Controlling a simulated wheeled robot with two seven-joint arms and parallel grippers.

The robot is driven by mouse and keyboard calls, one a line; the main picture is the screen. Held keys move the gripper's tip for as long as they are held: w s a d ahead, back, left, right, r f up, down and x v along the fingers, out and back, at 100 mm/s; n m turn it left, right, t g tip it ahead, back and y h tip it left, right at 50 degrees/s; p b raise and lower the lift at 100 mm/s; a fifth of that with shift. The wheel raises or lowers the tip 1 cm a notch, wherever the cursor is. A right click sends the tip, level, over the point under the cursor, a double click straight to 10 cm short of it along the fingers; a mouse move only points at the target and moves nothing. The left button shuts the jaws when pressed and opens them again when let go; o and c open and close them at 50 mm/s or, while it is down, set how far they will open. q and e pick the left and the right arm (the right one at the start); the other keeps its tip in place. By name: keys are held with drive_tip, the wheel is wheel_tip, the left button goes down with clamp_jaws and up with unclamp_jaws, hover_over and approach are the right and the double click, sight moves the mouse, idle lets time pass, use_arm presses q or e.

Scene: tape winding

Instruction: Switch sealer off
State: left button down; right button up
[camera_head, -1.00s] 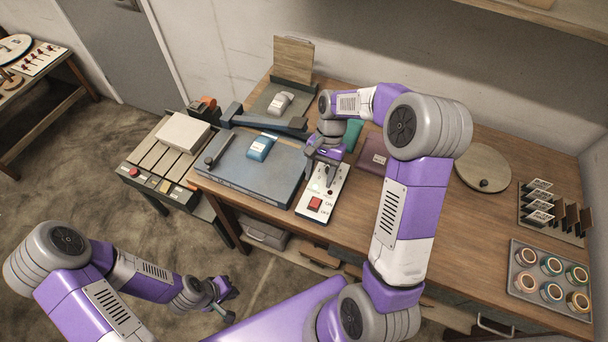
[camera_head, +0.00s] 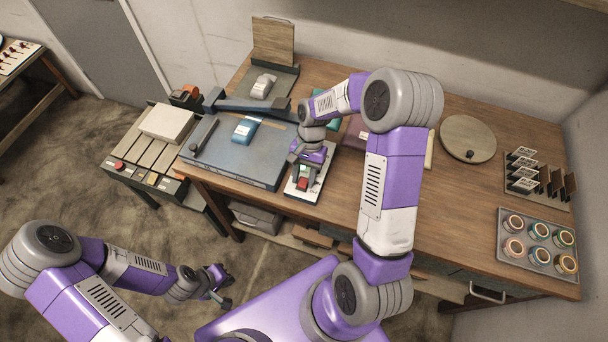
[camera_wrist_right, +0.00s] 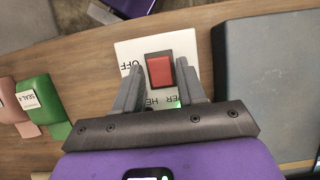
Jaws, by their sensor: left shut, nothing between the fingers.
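A white switch panel (camera_head: 301,194) with a red rocker switch (camera_head: 303,184) sits on the bench, beside a blue-grey slab (camera_head: 232,163). My right gripper (camera_head: 300,168) is low over the panel and hides its upper part. In the right wrist view the red switch (camera_wrist_right: 160,70) lies between and just beyond the open fingertips (camera_wrist_right: 159,75); I cannot tell whether they touch it. "OFF" is printed at its left, and a green light (camera_wrist_right: 178,105) shows near the fingers. My left gripper (camera_head: 222,290) is shut and empty, low over the floor.
A blue dispenser (camera_head: 246,129) stands on the slab, with a dark bar (camera_head: 255,113) behind it. A tray of tape rolls (camera_head: 538,243), a card rack (camera_head: 538,184) and a round board (camera_head: 468,138) are at the right.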

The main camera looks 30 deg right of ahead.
sight(302, 184)
clamp_jaws()
drive_tip(key=shift+s+a+t+h+b, duration=0.2)
drive_tip(key=shift+t+h+b, duration=0.2)
drive_tip(key=shift+t+h, duration=0.15)
drive_tip(key=shift+s+a+t+h+b, duration=0.15)
drive_tip(key=shift+t+h+b, duration=0.25)
drive_tip(key=shift+h, duration=0.25)
drive_tip(key=shift+a+t+h+b, duration=0.1)
drive_tip(key=shift+t+h+b, duration=0.6)
drive_tip(key=shift+b, duration=0.25)
drive_tip(key=shift+r, duration=0.1)
drive_tip(key=shift+o, duration=1.6)
unclamp_jaws()
wheel_tip(302, 184, up, 8)
drive_tip(key=shift+s+a+f+p, duration=0.1)
drive_tip(key=shift+s+f+p, duration=0.1)
drive_tip(key=shift+p, duration=0.75)
drive_tip(key=shift+f, duration=0.1)
